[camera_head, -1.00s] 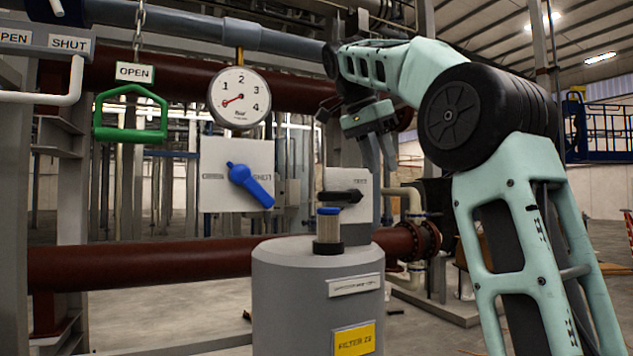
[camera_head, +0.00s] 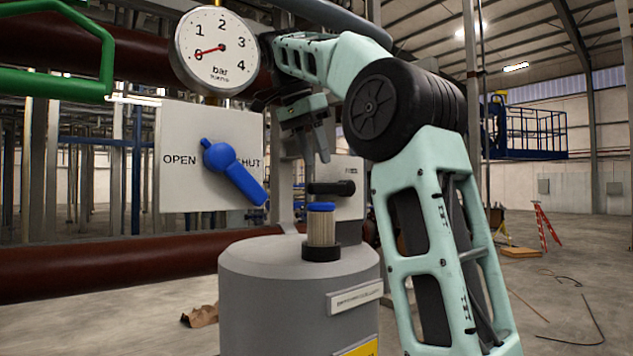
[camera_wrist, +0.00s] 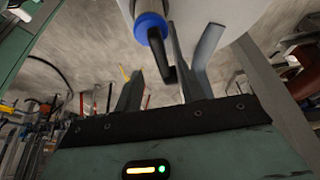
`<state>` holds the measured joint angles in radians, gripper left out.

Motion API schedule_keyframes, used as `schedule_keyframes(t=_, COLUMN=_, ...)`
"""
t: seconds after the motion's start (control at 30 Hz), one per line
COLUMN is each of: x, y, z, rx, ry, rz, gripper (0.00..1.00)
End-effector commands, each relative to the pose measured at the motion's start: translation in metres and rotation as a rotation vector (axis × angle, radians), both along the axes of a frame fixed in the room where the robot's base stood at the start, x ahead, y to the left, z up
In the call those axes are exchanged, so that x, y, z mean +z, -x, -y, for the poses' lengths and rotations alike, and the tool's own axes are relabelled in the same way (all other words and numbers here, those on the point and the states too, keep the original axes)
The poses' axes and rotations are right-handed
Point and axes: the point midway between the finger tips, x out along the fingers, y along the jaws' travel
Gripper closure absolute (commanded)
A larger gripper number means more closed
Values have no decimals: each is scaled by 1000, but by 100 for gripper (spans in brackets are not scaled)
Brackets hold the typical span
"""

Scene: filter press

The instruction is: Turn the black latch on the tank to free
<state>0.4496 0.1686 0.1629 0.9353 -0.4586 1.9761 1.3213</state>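The black latch (camera_head: 331,188) lies about level on a pale panel (camera_head: 345,220) just behind the grey tank (camera_head: 295,290); its label is too small to read. My gripper (camera_head: 318,160) points down just above the latch in the head view, with a thin gap between its fingers. I cannot tell whether they touch it. In the wrist view, my gripper (camera_wrist: 160,60) has its fingers spread, and a black bar (camera_wrist: 164,73) beside a blue round part (camera_wrist: 150,25) shows between them. Nothing looks clamped.
A filter cartridge with a blue cap (camera_head: 321,207) stands on the tank, close in front of the latch. A blue handle (camera_head: 233,172) on an OPEN/SHUT panel, a gauge (camera_head: 217,52) and a green handle (camera_head: 60,50) are to the left.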

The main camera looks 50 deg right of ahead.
Motion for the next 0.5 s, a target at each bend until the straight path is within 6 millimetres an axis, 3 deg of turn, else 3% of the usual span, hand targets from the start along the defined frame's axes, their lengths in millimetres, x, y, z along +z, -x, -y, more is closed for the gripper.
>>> schedule_keyframes(t=0.27, x=-35, y=5, z=14, rx=-2, ry=0, rz=-4, gripper=60)
schedule_keyframes(t=0.5, x=-52, y=5, z=21, rx=0, ry=1, rz=-1, gripper=60)
